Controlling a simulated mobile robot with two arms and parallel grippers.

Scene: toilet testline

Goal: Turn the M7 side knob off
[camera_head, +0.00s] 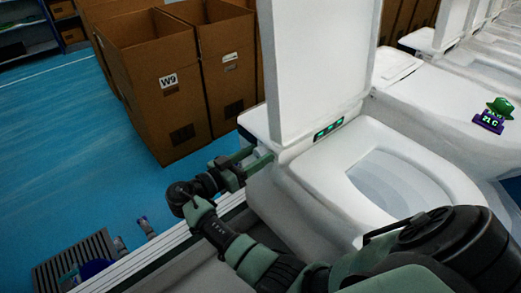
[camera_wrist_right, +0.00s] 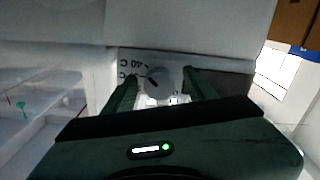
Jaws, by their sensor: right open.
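A white toilet (camera_head: 345,185) with its lid raised stands in the middle of the head view. Its side knob (camera_wrist_right: 160,79) shows in the right wrist view as a pale round knob with a dark mark, beside printed temperature labels. My right gripper (camera_head: 256,161) reaches the toilet's left side from the left. In the right wrist view the right gripper (camera_wrist_right: 161,92) is open, with one finger on each side of the knob. I cannot tell whether the fingers touch it. The knob is hidden in the head view, and no M7 label is legible. My left gripper is out of view.
Open cardboard boxes (camera_head: 160,85), one marked W9, stand behind on the blue floor (camera_head: 60,130). A metal rail edge (camera_head: 165,245) runs along the line's left side.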

